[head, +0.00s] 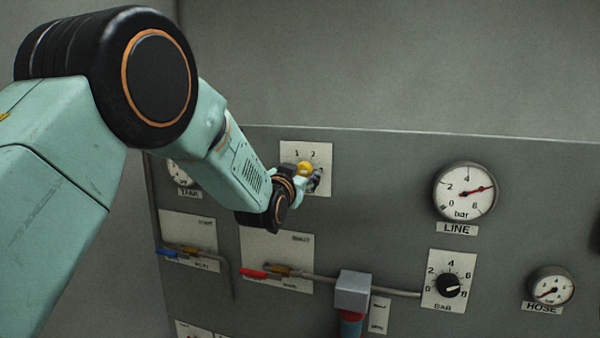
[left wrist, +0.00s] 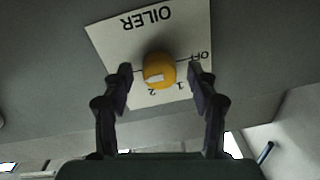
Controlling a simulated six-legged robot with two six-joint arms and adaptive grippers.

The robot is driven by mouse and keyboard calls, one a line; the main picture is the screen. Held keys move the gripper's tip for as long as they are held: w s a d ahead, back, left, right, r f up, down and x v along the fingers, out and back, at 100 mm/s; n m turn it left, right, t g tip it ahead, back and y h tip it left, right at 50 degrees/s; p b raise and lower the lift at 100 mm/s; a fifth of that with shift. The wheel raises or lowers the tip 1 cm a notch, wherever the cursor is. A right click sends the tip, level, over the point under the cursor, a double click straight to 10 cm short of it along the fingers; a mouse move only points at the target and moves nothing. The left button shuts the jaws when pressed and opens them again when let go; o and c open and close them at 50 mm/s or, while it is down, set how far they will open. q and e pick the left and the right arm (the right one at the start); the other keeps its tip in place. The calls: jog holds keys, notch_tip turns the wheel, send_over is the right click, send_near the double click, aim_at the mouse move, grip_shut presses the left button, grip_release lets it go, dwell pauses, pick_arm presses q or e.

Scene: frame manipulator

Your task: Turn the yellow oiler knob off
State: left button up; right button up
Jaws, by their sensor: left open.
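The yellow oiler knob (head: 304,168) sits on a white plate (head: 322,155) on the grey panel, and my left gripper partly hides it in the head view. In the left wrist view the knob (left wrist: 159,70) is between the two open fingers of my left gripper (left wrist: 160,88). A gap shows on each side, so the fingers are apart from it. The plate (left wrist: 115,38) reads OILER, with OFF, 1 and 2 marked around the knob. A pale mark shows on the knob's face. My right gripper is not in view.
Below are a red-handled valve (head: 252,273), a blue-handled valve (head: 168,252) and a grey pipe block (head: 352,290). To the right are the LINE gauge (head: 464,191), a black BAR knob (head: 448,285) and the HOSE gauge (head: 550,287). The panel between the oiler plate and LINE gauge is bare.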

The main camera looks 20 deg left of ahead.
pick_arm(q)
jog(key=shift+a+f, duration=0.15)
jog(key=shift+a, duration=0.2)
jog(key=shift+w+d, duration=0.2)
jog(key=shift+d, duration=0.1)
jog(key=shift+c, duration=1)
jog(key=shift+d, duration=0.35)
jog(key=c, duration=0.3)
jog(key=shift+s+a, duration=0.1)
jog(key=shift+a, duration=0.35)
jog(key=c, duration=0.4)
jog(key=shift+d, duration=0.25)
jog(key=shift+c, duration=1.4)
jog(key=shift+a, duration=0.1)
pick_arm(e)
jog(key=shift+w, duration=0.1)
